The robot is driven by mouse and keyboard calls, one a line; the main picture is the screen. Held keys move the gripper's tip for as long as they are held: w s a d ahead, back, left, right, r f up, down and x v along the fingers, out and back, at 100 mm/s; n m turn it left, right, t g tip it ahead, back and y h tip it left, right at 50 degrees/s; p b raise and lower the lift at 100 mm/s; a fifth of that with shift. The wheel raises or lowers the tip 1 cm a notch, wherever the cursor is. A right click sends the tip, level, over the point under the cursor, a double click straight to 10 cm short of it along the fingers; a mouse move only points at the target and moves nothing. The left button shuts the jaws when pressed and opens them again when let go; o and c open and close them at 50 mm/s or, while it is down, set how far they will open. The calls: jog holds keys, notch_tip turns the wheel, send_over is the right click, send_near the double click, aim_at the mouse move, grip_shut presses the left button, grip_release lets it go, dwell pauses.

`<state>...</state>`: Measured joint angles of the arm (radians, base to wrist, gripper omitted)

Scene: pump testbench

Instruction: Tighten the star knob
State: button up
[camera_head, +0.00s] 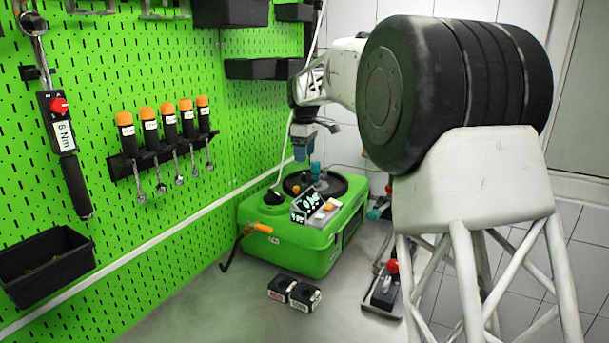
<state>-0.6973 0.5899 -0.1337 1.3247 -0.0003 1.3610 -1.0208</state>
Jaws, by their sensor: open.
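The green pump testbench (290,250) stands on the bench top in the middle of the camera_head view. A round black plate (335,187) lies on its top. A small teal knob-like part (315,169) stands up at the plate, and a dark knob (272,197) sits near the left edge of the top. I cannot tell from their shape which one is the star knob. My gripper (301,159) points down above the back part of the testbench, near the teal part. It is open; I see nothing held in it, though its fingertips are small and dark.
A small display unit (308,205) sits on the testbench. A cable with an orange end (260,228) hangs at its left. A stand with a red knob (388,285) is at right. Tools (171,125) hang on the green pegboard.

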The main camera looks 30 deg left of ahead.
aim_at(304, 174)
jog(key=shift+f, duration=3.75)
jog(key=c, duration=0.9)
